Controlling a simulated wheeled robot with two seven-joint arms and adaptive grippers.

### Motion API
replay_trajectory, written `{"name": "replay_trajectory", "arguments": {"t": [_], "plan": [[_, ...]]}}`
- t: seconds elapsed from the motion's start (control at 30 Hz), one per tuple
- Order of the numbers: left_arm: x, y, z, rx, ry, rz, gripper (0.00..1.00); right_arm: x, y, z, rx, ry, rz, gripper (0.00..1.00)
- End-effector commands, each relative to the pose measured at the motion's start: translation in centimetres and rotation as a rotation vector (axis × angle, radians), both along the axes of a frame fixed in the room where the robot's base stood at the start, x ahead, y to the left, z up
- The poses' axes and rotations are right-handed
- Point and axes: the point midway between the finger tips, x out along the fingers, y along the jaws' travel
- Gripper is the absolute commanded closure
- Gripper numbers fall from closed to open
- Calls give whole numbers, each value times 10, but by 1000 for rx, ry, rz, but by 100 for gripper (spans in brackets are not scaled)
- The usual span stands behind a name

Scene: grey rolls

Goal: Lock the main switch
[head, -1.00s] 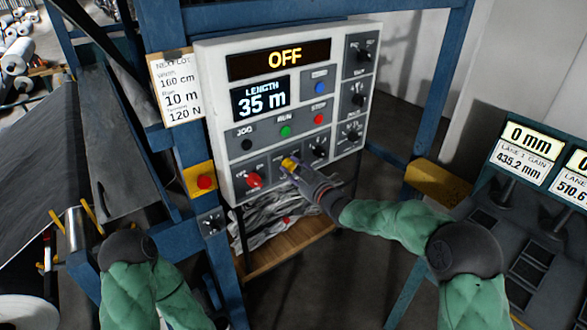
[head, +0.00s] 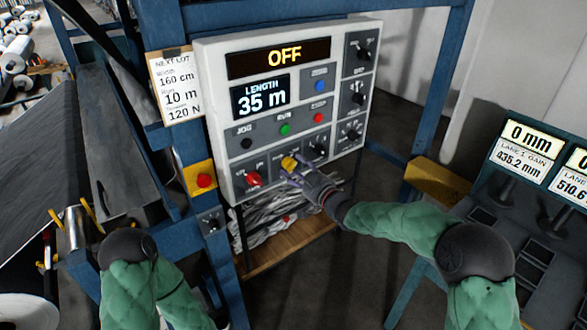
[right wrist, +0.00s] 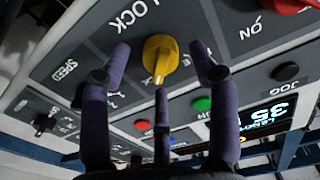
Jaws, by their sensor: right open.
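The grey-white control panel (head: 227,105) shows OFF on its top display. A yellow knob (head: 289,163) sits in its bottom row; in the right wrist view the yellow knob (right wrist: 160,57) has LOCK printed beside it. My right gripper (head: 291,174) is at this knob. In the right wrist view my right gripper (right wrist: 161,68) is open, with its purple fingers spread on either side of the knob; I cannot tell whether they touch it. A red knob (head: 253,180), with ON printed near it, sits left of the yellow one. My left gripper is not in view.
Black knobs (head: 350,135) fill the panel's right column. A red button on a yellow box (head: 204,181) is left of the panel. The panel hangs in a blue frame (head: 195,150). A desk with screens (head: 530,140) stands at the right.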

Motion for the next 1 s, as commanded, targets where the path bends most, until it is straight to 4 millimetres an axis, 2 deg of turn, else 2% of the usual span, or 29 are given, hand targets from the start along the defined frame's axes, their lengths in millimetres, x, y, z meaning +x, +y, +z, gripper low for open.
{"name": "replay_trajectory", "arguments": {"t": [0.3, 0.5, 0.7, 1.0], "plan": [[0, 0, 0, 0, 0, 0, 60, -48, -37, 1, 1, -1, -3, 39], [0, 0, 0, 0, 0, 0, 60, -72, -53, 0, 1, 1, -2, 39], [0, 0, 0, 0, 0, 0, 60, -82, -60, -1, 0, 2, -1, 39], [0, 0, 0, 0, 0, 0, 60, -83, -60, -1, 0, 1, -1, 39]]}}
